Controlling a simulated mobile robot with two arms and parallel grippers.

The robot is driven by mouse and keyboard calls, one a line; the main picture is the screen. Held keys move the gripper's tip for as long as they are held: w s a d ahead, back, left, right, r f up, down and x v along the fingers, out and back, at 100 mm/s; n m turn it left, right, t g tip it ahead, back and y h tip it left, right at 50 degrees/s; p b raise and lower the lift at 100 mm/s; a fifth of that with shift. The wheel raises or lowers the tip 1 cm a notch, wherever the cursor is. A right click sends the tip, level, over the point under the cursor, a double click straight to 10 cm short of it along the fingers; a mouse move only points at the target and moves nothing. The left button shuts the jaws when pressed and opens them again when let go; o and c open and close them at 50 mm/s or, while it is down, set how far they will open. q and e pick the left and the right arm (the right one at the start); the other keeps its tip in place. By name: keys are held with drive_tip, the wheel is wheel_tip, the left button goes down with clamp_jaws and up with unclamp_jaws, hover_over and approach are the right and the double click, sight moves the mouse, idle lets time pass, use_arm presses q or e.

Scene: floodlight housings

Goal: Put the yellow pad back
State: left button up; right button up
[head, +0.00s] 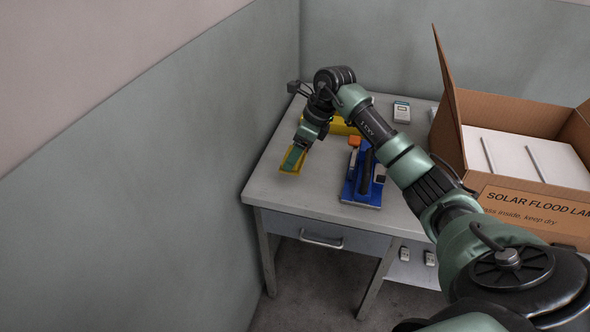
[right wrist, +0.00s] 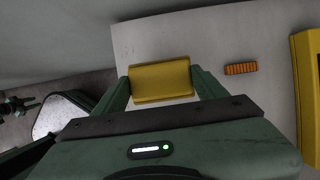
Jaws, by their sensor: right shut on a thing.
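The yellow pad (right wrist: 160,79) is a small block between the two green fingers of my right gripper (right wrist: 162,88), which is shut on it. In the head view the pad (head: 290,168) shows at the tips of my right gripper (head: 294,157), over the left part of the grey table (head: 262,188). I cannot tell whether it touches the tabletop. A yellow container (head: 341,127) stands behind the gripper, partly hidden by my arm; its edge also shows at the right of the right wrist view (right wrist: 305,85).
A blue board (head: 361,191) with an orange piece (head: 354,142) and a dark handle lies right of the gripper. A small meter (head: 401,112) lies farther back. An open cardboard box (head: 535,213) with white panels stands at right. An orange ridged block (right wrist: 241,69) lies near the pad.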

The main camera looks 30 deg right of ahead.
drive_tip(key=shift+f, duration=3.4)
drive_tip(key=shift+f, duration=0.15)
drive_tip(key=o, duration=1.3)
drive_tip(key=v, duration=1.2)
